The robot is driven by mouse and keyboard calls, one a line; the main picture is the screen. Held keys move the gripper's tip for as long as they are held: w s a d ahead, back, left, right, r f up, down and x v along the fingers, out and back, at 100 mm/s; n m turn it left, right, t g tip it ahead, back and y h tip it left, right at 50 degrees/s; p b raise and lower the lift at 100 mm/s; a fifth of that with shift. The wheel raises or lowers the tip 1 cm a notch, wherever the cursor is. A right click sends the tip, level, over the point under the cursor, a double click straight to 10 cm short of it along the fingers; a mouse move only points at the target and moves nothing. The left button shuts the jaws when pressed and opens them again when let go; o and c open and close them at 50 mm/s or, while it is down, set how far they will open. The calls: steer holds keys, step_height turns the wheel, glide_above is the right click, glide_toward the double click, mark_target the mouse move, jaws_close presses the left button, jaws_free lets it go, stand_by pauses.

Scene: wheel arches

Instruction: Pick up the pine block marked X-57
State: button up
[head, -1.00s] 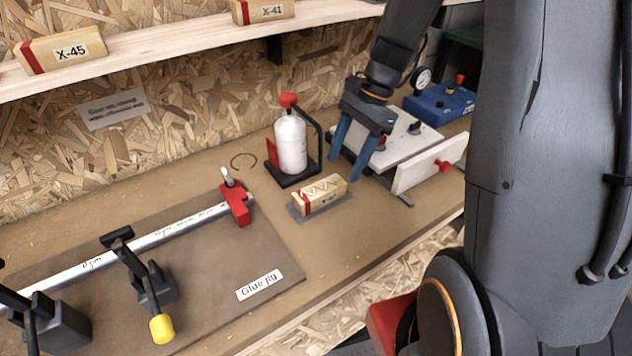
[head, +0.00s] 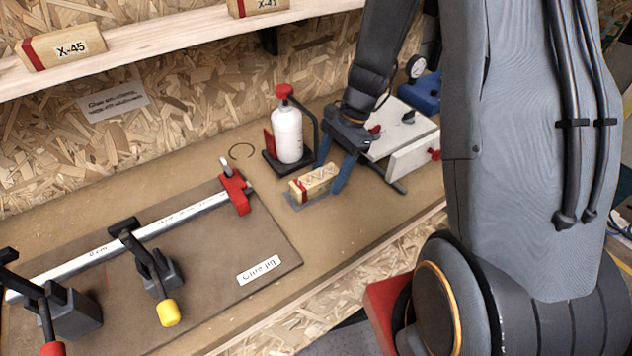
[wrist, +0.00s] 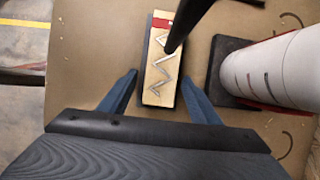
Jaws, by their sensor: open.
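A pine block (head: 314,181) with a red band and a zigzag line on top lies on a thin grey pad (head: 296,203) on the bench. Its side label is too small to read. My gripper (head: 335,175) is open, with its blue fingers at the block's right end in the head view. In the wrist view, the block (wrist: 160,88) lies between the fingers of the gripper (wrist: 158,82), with gaps on both sides. A dark rod crosses in front of the block's red-banded end there.
A white bottle (head: 288,135) with a red cap stands close behind the block; it also shows in the wrist view (wrist: 280,68). A white-faced fixture (head: 412,153) stands to the right. A glue jig board (head: 215,262) with clamps lies left. Blocks X-45 (head: 85,45) and X-41 (head: 245,8) sit on the shelf.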

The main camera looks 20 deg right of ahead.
steer(key=c, duration=1.2)
steer(key=shift+r, duration=0.2)
